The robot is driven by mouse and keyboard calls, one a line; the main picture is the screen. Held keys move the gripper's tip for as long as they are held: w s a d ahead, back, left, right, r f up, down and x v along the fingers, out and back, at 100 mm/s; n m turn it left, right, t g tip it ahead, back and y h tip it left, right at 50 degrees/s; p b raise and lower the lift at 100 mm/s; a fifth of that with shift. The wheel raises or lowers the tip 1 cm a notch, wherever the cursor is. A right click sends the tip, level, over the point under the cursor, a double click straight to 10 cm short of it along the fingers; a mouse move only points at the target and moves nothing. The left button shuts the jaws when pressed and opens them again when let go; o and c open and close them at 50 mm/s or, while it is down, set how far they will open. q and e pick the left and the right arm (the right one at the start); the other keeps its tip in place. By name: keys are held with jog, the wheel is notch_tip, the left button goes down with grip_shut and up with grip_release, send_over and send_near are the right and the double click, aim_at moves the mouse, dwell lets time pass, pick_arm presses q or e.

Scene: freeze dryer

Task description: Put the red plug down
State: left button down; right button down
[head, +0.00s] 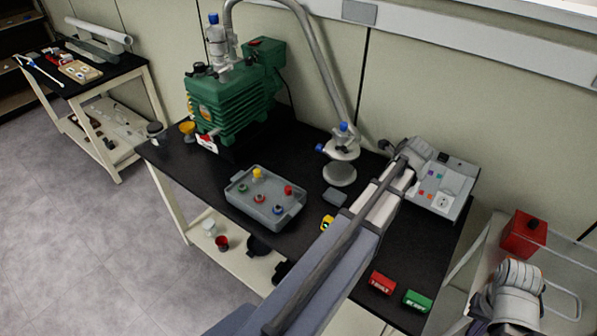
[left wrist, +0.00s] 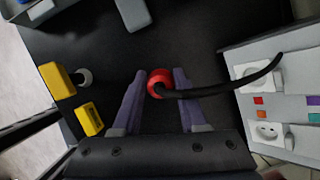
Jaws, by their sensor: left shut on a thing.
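The red plug (left wrist: 158,80) sits between the purple fingers of my left gripper (left wrist: 159,76) in the left wrist view, and the gripper is shut on it. The plug is over the black table top. Its black cable (left wrist: 210,91) runs right to the upper socket of the grey-white socket box (left wrist: 258,95). In the head view my left arm reaches up and right to beside the socket box (head: 437,185), and it hides the plug. I cannot tell the plug's height above the table. My right gripper is not in view; only part of my right arm shows at lower right.
The black table (head: 180,171) holds a green pump (head: 232,98), a grey tray (head: 238,203) with coloured stoppers, a metal valve stand (head: 341,170) and a yellow device (head: 327,223). A red block (head: 382,282) and a green block (head: 417,300) lie near the front edge.

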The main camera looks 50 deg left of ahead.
pick_arm(q)
jog(key=shift+s+a+r+m+t, duration=0.1)
jog(key=shift+s+r+m+t, duration=0.2)
jog(key=shift+m, duration=0.2)
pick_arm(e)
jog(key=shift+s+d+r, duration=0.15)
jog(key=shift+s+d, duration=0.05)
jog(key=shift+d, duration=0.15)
pick_arm(q)
jog(key=shift+w, duration=0.1)
